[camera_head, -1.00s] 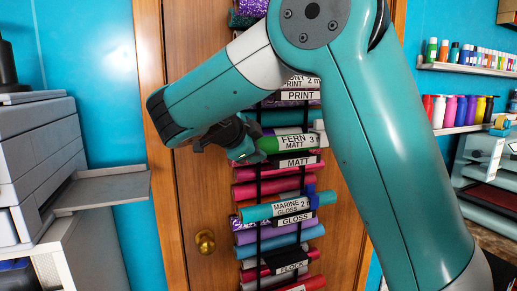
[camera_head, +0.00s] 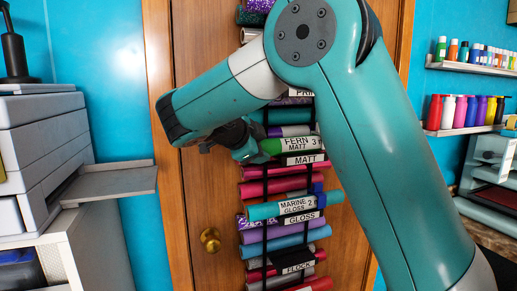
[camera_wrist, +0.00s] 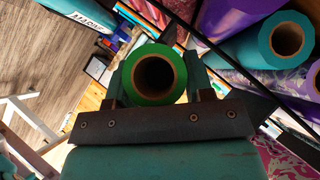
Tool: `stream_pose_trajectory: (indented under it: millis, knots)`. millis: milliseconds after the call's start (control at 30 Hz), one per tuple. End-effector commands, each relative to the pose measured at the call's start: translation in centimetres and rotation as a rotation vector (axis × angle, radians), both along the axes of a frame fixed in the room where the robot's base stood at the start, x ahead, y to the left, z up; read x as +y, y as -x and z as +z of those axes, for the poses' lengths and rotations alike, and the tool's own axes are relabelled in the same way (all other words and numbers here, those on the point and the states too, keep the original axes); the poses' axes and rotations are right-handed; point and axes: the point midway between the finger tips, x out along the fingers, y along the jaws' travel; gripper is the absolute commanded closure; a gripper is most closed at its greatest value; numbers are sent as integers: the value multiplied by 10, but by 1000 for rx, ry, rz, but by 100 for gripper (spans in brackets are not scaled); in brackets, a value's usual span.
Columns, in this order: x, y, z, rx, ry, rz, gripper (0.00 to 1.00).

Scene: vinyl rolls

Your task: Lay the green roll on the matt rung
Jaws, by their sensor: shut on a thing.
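The green roll (camera_head: 284,147), labelled FERN MATT, lies roughly level across the door rack. My gripper (camera_head: 254,148) is shut on its left end. The wrist view shows the green roll (camera_wrist: 177,72) end-on, its hollow core facing the camera, between the fingers of my gripper (camera_wrist: 156,82). The matt rung has a white MATT label (camera_head: 305,160), just below and right of the green roll. I cannot tell whether the roll touches the rung.
Below hang pink rolls, the marine gloss roll (camera_head: 270,210) and the GLOSS (camera_head: 302,220) and FLOCK labels. My arm hides the upper right of the rack. A grey printer with a tray (camera_head: 115,181) stands left; bottle shelves (camera_head: 470,129) are right.

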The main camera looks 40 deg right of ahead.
Motion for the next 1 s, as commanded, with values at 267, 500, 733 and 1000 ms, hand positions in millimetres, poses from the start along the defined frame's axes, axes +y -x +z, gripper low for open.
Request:
stream_pose_trajectory:
  millis: [267, 500, 733, 1000]
  knots:
    - [0, 0, -2, -1, 0, 0, 95]
    - [0, 0, -5, -1, 0, 0, 95]
    - [0, 0, -5, -1, 0, 0, 23]
    - [1, 0, -6, 0, -1, 1, 23]
